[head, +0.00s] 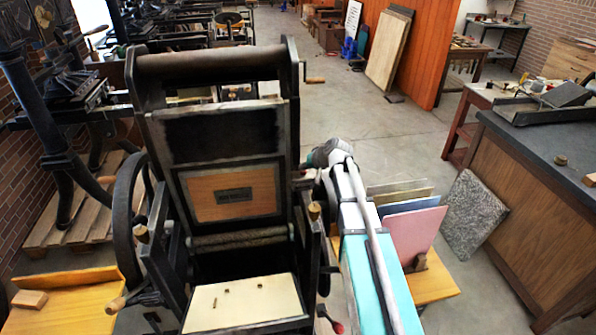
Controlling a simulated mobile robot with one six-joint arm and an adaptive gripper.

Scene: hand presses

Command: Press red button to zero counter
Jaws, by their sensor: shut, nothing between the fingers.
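No counter can be made out in the head view. No red button can be clearly told; a small red knob-like tip (337,327) shows at the bottom edge, right of the press bed, and I cannot tell what it is. My arm reaches forward from the bottom right, along the right side of the large black hand press (223,128). My gripper (303,180) is small and dark at the arm's far end, beside the press's right upright. It looks shut and empty. Its tips are partly lost against the dark frame, so I cannot tell whether they touch it.
The press has a cream bed (245,303) and a flywheel (128,215) at left. Coloured boards (414,232) stand on a low wooden table at right.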

